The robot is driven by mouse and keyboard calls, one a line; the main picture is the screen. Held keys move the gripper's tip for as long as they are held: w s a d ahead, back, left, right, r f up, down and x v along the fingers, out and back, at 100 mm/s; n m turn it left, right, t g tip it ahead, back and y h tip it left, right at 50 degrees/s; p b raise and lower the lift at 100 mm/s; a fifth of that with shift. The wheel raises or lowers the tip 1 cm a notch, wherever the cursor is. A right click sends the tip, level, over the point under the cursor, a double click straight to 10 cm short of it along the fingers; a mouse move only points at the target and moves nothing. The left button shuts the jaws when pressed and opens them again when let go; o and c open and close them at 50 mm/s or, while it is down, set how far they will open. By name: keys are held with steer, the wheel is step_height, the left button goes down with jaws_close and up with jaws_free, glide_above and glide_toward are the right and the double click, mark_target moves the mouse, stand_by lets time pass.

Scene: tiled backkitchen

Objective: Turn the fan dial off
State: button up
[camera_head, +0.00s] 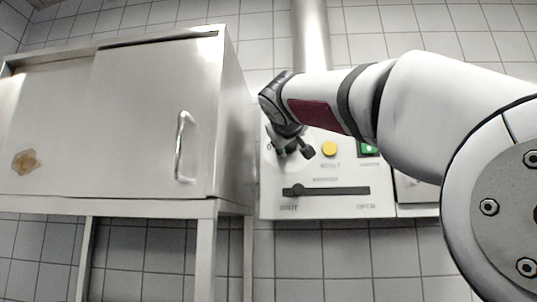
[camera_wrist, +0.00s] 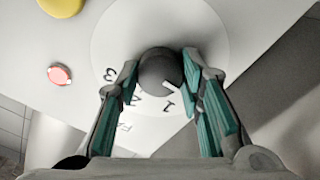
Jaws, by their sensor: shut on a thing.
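The fan dial (camera_wrist: 158,66) is a dark grey round knob on a pale disc with the digits 1, 2 and 3 in the wrist view. Its white pointer mark shows at its lower right, towards the 1. My gripper (camera_wrist: 161,62) has its green-padded fingers on either side of the knob and is shut on it. In the head view my gripper (camera_head: 289,146) is at the left side of the control panel (camera_head: 340,208), and it hides the dial there.
A red button (camera_wrist: 60,75) shows in the wrist view. A steel cabinet (camera_head: 150,120) with a handle stands close to the panel's left.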

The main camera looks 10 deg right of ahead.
steer(key=o, duration=1.2)
steer(key=shift+c, duration=0.2)
steer(key=v, duration=1.2)
